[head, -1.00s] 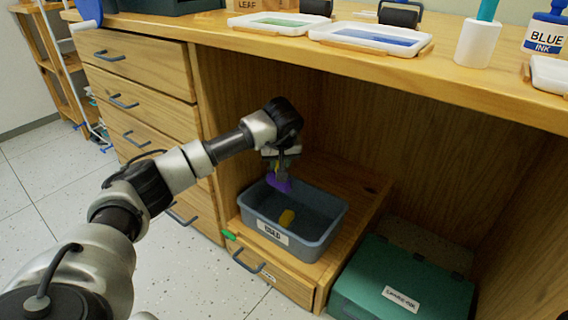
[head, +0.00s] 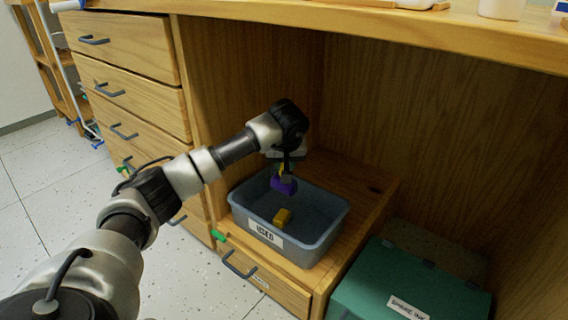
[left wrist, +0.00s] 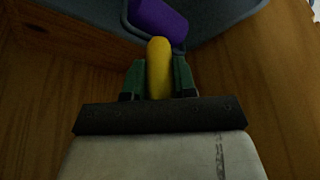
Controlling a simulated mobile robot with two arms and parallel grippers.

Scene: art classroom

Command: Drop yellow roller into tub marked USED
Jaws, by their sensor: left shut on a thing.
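My left gripper (head: 284,166) is shut on the yellow handle (left wrist: 159,66) of a roller-like tool. Its purple end (head: 284,184) hangs down from the fingers and also shows in the left wrist view (left wrist: 158,18). The blue-grey tub (head: 329,235) stands on a low wooden drawer unit under the counter. Its white front label looks like USED but is blurred. The held tool is over the tub's opening. A separate small yellow piece (head: 283,216) lies inside the tub. My right gripper is not in view.
A green box (head: 445,283) with a white label stands to the right of the drawer unit. The counter (head: 400,32) overhangs above. Wooden drawers (head: 130,100) stand to the left. A small green thing (head: 218,235) sits at the drawer unit's front left edge.

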